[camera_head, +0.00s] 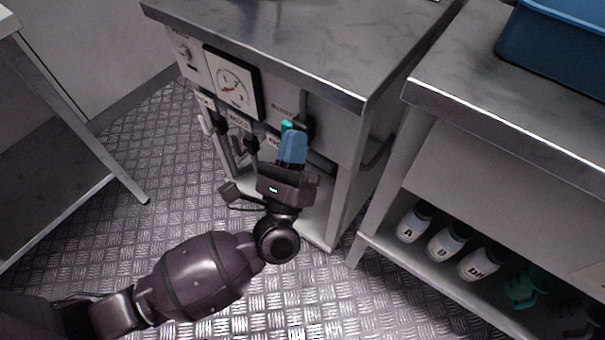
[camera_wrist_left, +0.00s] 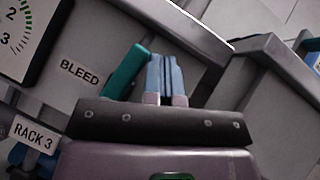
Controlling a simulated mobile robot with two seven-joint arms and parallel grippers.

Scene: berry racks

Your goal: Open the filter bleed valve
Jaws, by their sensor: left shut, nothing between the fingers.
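The filter bleed valve shows as a teal handle (camera_wrist_left: 127,70) in the left wrist view, beside the BLEED label (camera_wrist_left: 80,74) on the grey cabinet front. In the head view only a small part of the teal handle (camera_head: 287,125) shows behind my fingers. My left gripper (camera_head: 293,138) is shut, with its blue fingers together and nothing between them. In the left wrist view the fingers (camera_wrist_left: 166,62) are just right of the handle, very close to it. I cannot tell whether they touch. The valve body is hidden behind the gripper.
A pressure gauge (camera_head: 234,84) is on the cabinet front, with dark valve handles (camera_head: 247,143) below it. A second bench stands right, with a blue crate (camera_head: 555,45) on top and labelled bottles (camera_head: 414,222) on its shelf. The patterned floor (camera_head: 165,185) at left is clear.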

